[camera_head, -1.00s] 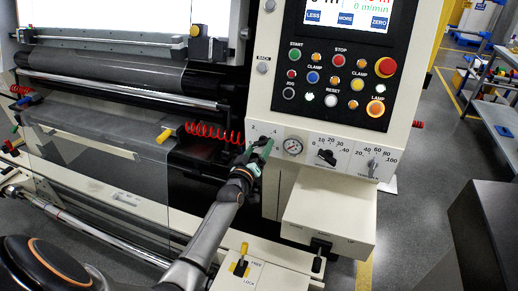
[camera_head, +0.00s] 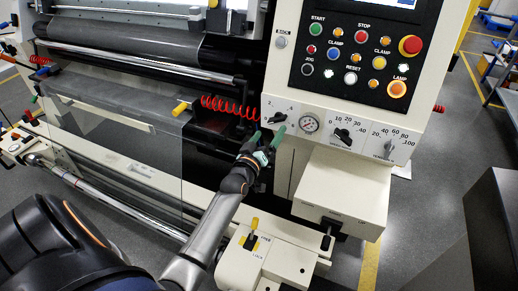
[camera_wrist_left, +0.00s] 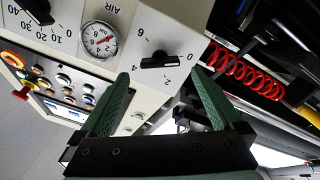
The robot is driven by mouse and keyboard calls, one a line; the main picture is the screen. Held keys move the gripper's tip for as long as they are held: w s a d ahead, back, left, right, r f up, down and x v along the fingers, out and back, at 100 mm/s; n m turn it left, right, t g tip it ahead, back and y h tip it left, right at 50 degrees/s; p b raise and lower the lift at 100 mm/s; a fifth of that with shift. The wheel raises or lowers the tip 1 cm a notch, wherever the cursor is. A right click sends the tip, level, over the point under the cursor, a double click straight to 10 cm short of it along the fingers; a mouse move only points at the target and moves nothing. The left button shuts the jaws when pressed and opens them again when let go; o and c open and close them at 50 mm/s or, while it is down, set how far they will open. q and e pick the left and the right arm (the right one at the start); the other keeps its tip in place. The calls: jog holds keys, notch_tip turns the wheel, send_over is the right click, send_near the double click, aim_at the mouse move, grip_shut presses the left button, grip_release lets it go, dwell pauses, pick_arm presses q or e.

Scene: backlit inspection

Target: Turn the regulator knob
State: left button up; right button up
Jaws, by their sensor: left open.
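The regulator knob (camera_head: 277,117) is a small black bar knob on the white panel, left of the round AIR gauge (camera_head: 309,124). In the left wrist view the knob (camera_wrist_left: 160,61) lies crosswise on a dial marked 0, 2, 4 and 6, beside the gauge (camera_wrist_left: 98,40). My left gripper (camera_head: 268,137) is open, with green fingers pointing at the panel. In the left wrist view its fingertips (camera_wrist_left: 160,75) stand on either side of the knob, and nothing is between them. Whether they touch the panel is hard to tell. My right gripper is not in view.
Push buttons and a red stop button (camera_head: 411,46) are above. A red coiled hose (camera_head: 230,106) hangs left. A white box (camera_head: 340,190) juts out below.

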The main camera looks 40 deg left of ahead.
pick_arm(q)
jog(key=v, duration=0.7)
jog(key=shift+s, duration=0.1)
jog(key=s+d+f+m+g+h, duration=0.6)
jog(key=s+d+f+m, duration=0.5)
jog(key=s+d+f, duration=0.8)
jog(key=s+f+g, duration=0.2)
jog(key=shift+s, duration=0.3)
jog(key=shift+w, duration=0.1)
dwell(1.3)
